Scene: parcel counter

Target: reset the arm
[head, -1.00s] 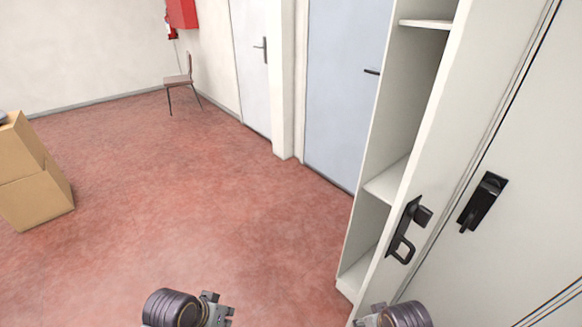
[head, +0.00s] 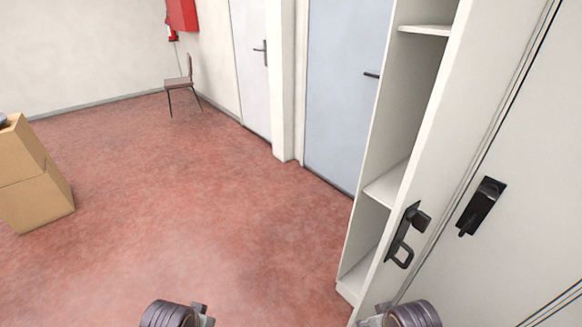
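Part of my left arm's end with its gripper (head: 203,316) shows at the bottom of the head view, left of centre, over the red floor. Its fingers are cut off by the lower edge. Part of my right arm's end with its gripper (head: 372,321) shows at the bottom, right of centre, in front of the white cabinet's foot. Its fingers are also out of sight. I see nothing held by either, and I cannot tell whether they are open or shut.
A white cabinet (head: 432,120) with open shelves stands close on the right. Its door handle (head: 405,236) and another black handle (head: 481,206) stick out near my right arm. Stacked cardboard boxes (head: 38,196) stand at left. A chair (head: 180,84) is far back. The red floor (head: 200,190) between is clear.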

